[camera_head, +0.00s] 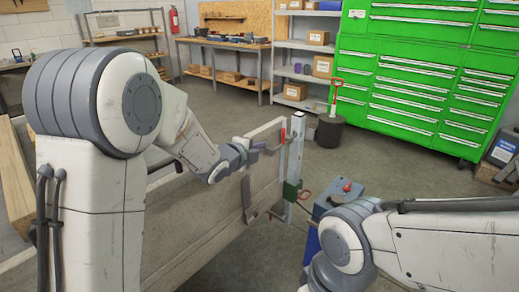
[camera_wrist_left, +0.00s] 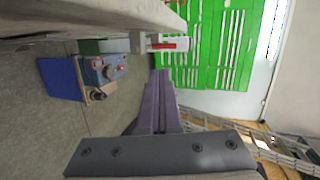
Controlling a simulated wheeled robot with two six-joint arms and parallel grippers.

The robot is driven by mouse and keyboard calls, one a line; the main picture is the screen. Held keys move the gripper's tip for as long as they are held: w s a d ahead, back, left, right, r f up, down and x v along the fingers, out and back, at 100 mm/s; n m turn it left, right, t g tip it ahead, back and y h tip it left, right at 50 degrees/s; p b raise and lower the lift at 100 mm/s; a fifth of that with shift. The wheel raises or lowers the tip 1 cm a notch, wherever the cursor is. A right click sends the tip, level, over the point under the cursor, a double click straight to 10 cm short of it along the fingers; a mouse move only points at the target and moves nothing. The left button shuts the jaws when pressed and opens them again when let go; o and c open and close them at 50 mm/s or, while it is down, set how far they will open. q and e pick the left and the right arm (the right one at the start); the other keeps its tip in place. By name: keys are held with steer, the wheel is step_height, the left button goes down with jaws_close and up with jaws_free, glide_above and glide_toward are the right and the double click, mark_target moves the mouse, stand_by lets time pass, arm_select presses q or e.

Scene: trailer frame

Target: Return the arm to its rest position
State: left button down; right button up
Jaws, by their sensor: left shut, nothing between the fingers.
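My left arm reaches in from the left in the head view. Its gripper (camera_head: 262,147) is by the upper edge of the trailer's long side panel (camera_head: 205,230), near the corner post. In the left wrist view its two purple fingers (camera_wrist_left: 160,78) are together, with nothing between them. The panel (camera_wrist_left: 85,22) runs across the top of that view, apart from the fingertips. A red-handled latch (camera_head: 283,136) is at the post (camera_head: 295,150); the red handle also shows in the left wrist view (camera_wrist_left: 165,45). My right arm crosses the lower right; its gripper is out of view.
A blue box with grey tools on top (camera_head: 338,197) stands beyond the post, near my right arm. A green tool cabinet (camera_head: 425,75), shelves (camera_head: 308,45) and a workbench (camera_head: 225,45) line the back.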

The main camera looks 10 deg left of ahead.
arm_select(q)
steer(key=shift+s, duration=0.1)
steer(key=s+d+r+n+g+y+p, duration=0.1)
steer(key=s+n+g+p, duration=0.4)
steer(key=s, duration=1.5)
steer(key=s+d+r+n+g+y+p, duration=0.1)
steer(key=s+d+n+g+y+p, duration=0.2)
steer(key=s, duration=1.7)
steer(key=n+g+p, duration=0.2)
steer(key=n+g, duration=0.3)
steer(key=n, duration=0.1)
steer(key=shift+s+r+n+p, duration=0.3)
steer(key=shift+r+n, duration=0.1)
steer(key=shift+d, duration=0.1)
